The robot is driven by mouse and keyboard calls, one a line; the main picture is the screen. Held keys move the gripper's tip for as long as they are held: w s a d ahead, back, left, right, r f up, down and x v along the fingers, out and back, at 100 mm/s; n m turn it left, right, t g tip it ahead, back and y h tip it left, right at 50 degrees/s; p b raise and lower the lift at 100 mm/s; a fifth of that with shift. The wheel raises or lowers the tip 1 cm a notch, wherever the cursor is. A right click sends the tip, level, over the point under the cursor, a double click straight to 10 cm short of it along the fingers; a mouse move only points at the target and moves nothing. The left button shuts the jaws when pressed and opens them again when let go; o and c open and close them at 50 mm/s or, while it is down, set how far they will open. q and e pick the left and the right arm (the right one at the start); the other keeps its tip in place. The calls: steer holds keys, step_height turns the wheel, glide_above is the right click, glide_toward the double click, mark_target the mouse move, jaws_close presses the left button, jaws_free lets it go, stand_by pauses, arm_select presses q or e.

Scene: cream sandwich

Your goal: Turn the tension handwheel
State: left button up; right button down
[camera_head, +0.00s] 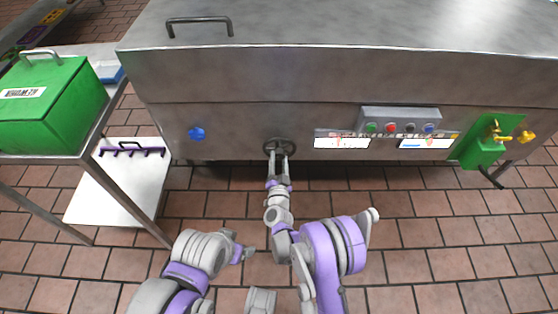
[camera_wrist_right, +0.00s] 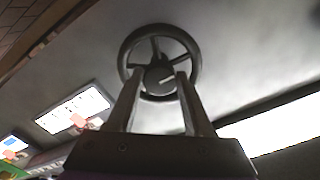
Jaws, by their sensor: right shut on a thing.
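The tension handwheel (camera_head: 280,144) is a dark spoked wheel low on the front panel of the steel machine. It also shows in the right wrist view (camera_wrist_right: 159,32), with its rim, spokes and hub in sight. My right gripper (camera_head: 279,154) reaches up to the wheel from below. In the right wrist view my right gripper's two fingers (camera_wrist_right: 157,76) lie over the lower part of the wheel, one on each side of the hub. They are shut on the handwheel; the exact contact is hard to see.
A control box with buttons (camera_head: 400,121) and labels sits right of the wheel. A blue knob (camera_head: 197,134) is to its left. A green unit with brass valves (camera_head: 484,147) is at the far right. A green box (camera_head: 48,105) stands on a side table at left. The tiled floor in front is clear.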

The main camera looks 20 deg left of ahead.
steer(key=shift+c, duration=1.4)
jaws_free()
steer(key=shift+s, duration=0.1)
steer(key=v, duration=1)
steer(key=shift+s, duration=0.3)
steer(key=shift+d+r, duration=0.15)
